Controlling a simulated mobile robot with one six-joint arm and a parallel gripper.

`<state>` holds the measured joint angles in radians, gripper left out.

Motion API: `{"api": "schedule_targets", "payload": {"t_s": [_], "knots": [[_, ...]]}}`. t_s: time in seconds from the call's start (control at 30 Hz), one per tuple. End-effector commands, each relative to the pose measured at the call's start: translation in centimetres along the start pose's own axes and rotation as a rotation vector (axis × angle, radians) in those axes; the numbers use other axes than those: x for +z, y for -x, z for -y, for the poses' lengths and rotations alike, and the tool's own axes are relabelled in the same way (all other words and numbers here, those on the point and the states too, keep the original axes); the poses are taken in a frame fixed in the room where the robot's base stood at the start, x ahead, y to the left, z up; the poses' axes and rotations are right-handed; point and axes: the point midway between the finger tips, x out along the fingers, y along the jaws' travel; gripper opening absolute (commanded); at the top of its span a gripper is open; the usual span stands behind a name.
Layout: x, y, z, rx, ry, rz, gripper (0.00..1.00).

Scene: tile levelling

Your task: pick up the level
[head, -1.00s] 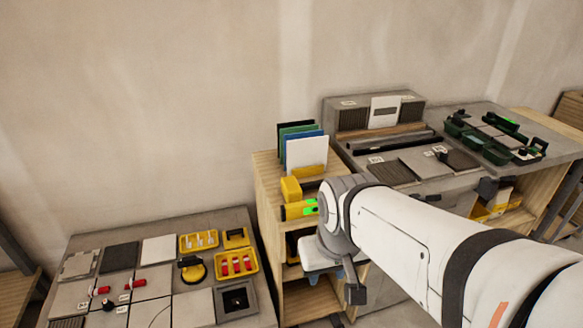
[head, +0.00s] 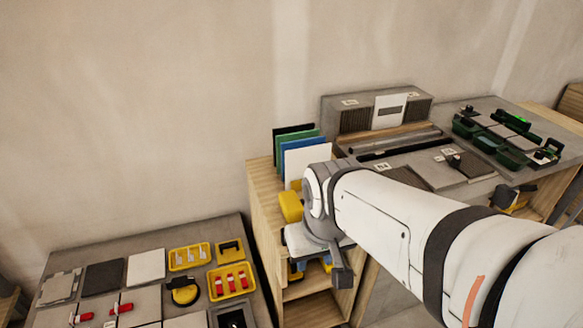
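The yellow level with bright green marks, seen a second ago on top of the wooden shelf unit, is now hidden behind my wrist. A yellow block (head: 290,207) still shows on the shelf top, just left of my wrist. My gripper (head: 330,264) is in front of the shelf unit, pointing down. Its fingers are mostly hidden by my own wrist, so I cannot tell whether it is open, shut or touching anything.
Upright panels (head: 303,155) stand on the wooden shelf unit (head: 264,200). A low table at left holds tiles (head: 104,277) and yellow trays (head: 232,281). A grey bench at right carries bars, tiles and green cases (head: 485,139). The wall behind is bare.

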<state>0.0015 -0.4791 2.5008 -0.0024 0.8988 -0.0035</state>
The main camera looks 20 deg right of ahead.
Motion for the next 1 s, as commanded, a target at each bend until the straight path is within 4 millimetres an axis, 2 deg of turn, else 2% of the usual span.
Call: {"api": "schedule_targets", "payload": {"t_s": [0.17, 0.27, 0.37, 0.43, 0.57, 0.7, 0.8, 1.0], "knots": [[0.0, 0.0, 0.0, 0.0, 0.0, -0.001, 0.36], [-0.1, 0.0, 0.0, 0.0, -0.009, 0.001, 0.44], [-1.1, 0.1, -0.4, 0.004, -0.071, 0.011, 0.45], [-2.4, -0.1, -0.7, 0.007, -0.152, 0.027, 0.45], [-6.2, -0.9, -2.8, 0.028, -0.425, 0.067, 0.45], [-10.6, -2.8, -6.1, 0.062, -0.777, 0.111, 0.45], [-13.2, -4.7, -8.6, 0.091, -1.014, 0.135, 0.45], [-16.2, -8.2, -12.9, 0.142, -1.37, 0.168, 0.45]]}}
